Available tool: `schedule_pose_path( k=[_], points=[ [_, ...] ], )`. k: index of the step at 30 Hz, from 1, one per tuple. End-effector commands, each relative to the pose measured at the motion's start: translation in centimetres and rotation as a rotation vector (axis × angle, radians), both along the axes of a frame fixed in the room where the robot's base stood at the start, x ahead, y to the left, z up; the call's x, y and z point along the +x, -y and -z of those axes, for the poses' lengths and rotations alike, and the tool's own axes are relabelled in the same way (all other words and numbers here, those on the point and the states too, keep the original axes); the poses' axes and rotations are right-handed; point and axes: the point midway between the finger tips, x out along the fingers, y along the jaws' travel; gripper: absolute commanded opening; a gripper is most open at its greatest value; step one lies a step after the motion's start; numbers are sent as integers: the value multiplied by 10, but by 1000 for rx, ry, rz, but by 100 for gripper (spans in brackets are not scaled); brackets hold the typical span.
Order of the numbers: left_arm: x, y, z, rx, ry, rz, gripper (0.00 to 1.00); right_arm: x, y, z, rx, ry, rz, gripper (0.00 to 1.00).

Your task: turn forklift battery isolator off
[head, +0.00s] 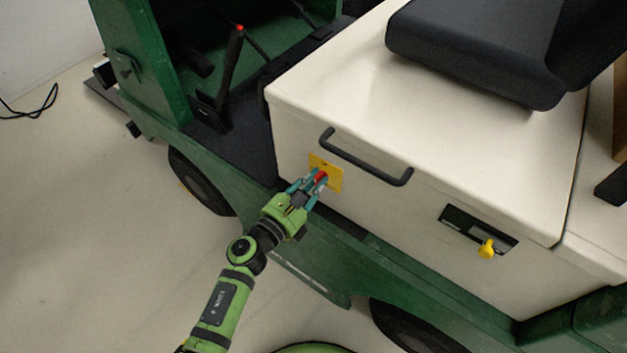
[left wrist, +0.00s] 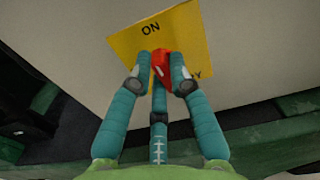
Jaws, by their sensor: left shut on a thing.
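The red battery isolator knob (head: 320,176) sits on a yellow plate (head: 327,163) on the side of the forklift's cream housing. In the left wrist view the red knob (left wrist: 161,66) lies between my fingers, in front of the yellow plate (left wrist: 190,35). The plate reads "ON" above the knob, and other lettering is partly hidden by my fingers. My left gripper (head: 314,181) is shut on the knob. It also shows in the left wrist view (left wrist: 160,78), with a finger on each side of the knob. My right gripper is not in view.
A black handle bar (head: 365,160) sticks out just right of the plate. Further right is a recess with a yellow knob (head: 487,249). A black seat (head: 480,50) tops the housing. A lever with a red tip (head: 232,70) stands at upper left.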

Motion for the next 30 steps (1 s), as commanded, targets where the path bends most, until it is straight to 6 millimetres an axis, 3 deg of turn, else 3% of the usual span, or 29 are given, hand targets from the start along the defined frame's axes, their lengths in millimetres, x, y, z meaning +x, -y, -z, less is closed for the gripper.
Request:
schedule_pose_path(
  k=[30],
  points=[
    [0, -1, 5, -739, -541, 0, 0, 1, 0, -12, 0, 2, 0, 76]
  ],
)
